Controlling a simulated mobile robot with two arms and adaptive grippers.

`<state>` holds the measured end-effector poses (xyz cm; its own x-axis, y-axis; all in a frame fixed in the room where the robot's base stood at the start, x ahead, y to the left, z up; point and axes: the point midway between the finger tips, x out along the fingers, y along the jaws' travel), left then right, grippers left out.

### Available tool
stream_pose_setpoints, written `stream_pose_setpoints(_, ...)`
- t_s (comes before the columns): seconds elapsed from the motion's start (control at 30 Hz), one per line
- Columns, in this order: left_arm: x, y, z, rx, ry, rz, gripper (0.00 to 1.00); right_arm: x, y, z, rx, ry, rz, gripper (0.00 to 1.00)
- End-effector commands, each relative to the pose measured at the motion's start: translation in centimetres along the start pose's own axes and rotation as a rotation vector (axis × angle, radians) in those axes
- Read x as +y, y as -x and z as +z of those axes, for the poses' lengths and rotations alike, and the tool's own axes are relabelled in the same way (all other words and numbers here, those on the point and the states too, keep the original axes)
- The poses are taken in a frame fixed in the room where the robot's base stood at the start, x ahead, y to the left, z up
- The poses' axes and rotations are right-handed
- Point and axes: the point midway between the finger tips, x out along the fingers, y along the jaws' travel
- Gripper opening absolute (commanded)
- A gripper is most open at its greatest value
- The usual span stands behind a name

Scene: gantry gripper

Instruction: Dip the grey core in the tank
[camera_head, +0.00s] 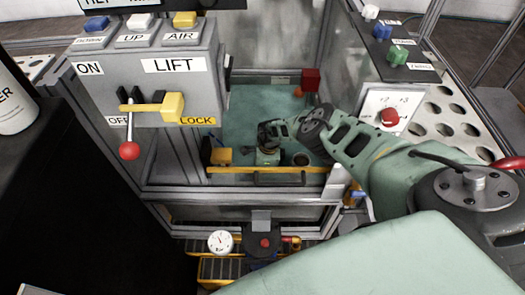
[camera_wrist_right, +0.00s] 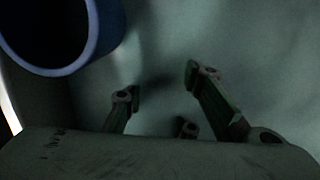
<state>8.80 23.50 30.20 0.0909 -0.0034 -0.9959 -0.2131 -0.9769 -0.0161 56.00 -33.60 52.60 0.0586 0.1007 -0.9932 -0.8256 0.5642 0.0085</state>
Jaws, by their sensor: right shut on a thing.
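The tank (camera_head: 240,112) is the teal-floored bay behind the yellow front rail in the head view. My right arm reaches into it from the right. My right gripper (camera_head: 268,136) is low in the bay, above a small greenish block near the front rail. In the right wrist view my right gripper (camera_wrist_right: 160,88) has its fingers set apart around a dim grey-green area. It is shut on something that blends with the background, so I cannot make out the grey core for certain. My left gripper is not in view.
A LIFT panel (camera_head: 150,80) with a red-knobbed lever (camera_head: 129,150) stands at the left. A red knob (camera_head: 390,117) is on the right panel. The yellow rail (camera_head: 290,169) crosses the bay's front. A blue-rimmed round opening (camera_wrist_right: 108,30) is close in the wrist view.

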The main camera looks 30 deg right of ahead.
Motion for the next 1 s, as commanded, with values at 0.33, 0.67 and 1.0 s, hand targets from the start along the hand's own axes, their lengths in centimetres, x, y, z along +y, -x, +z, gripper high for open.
stream_pose_setpoints(0.33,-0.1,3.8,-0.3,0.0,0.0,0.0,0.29,0.0,3.9,0.5,-0.001,0.0,-0.001,0.02)
stream_pose_setpoints(0.67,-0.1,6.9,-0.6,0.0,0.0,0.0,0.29,0.0,7.2,0.8,-0.001,-0.001,-0.001,0.02)
stream_pose_setpoints(1.0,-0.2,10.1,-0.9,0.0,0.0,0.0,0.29,0.0,10.6,1.3,-0.001,-0.001,-0.001,0.02)
